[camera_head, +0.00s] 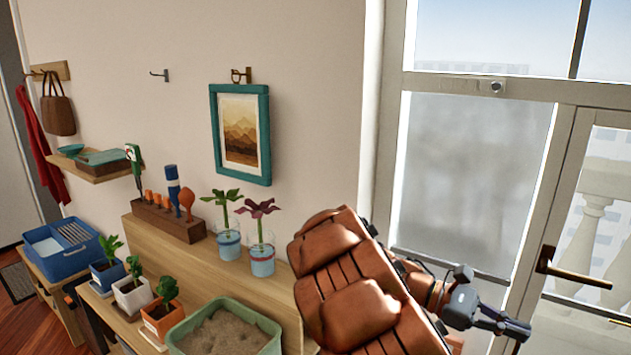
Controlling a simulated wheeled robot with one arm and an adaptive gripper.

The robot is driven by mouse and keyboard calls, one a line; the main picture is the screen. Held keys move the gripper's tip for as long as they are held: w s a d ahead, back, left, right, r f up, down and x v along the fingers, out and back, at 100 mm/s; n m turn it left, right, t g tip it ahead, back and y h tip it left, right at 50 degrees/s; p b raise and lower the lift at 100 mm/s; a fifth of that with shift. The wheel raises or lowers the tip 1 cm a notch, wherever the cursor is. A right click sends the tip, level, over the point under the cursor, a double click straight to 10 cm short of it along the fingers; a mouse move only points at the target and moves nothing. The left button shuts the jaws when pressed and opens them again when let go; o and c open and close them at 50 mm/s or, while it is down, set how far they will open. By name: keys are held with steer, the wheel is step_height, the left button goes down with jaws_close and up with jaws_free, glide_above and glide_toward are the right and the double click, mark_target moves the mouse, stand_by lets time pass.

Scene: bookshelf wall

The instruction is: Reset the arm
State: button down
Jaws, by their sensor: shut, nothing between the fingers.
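My arm, with brown padded covers, reaches in from the bottom of the head view and fills its lower middle. My gripper (512,328) is at the arm's far end on the lower right, in front of the glazed door. It is shut and empty, and apart from the shelf and the plants. The arm covers the right end of the wooden shelf (160,252) and part of the wall.
Two glass vases (262,262) with plants stand just left of my arm. A green tub of soil (272,328), several small potted plants and a wooden tool rack (165,221) are further left. A framed picture (241,134) hangs above. A door handle (572,270) juts out right of my gripper.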

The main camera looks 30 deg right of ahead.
steer(key=a+f+m+t+y, duration=0.1)
steer(key=a+t, duration=0.3)
steer(key=a, duration=0.7)
steer(key=a+f+m+t+y, duration=0.1)
steer(key=a+f+t+y, duration=0.3)
steer(key=a, duration=0.8)
steer(key=s+a+f+t+y, duration=0.1)
steer(key=a+f+t+y, duration=0.2)
steer(key=a, duration=0.8)
steer(key=shift+a+m+t, duration=0.3)
steer(key=shift+m+t, duration=0.1)
steer(key=shift+t, duration=0.8)
steer(key=shift+s+d, duration=0.1)
steer(key=shift+s, duration=0.05)
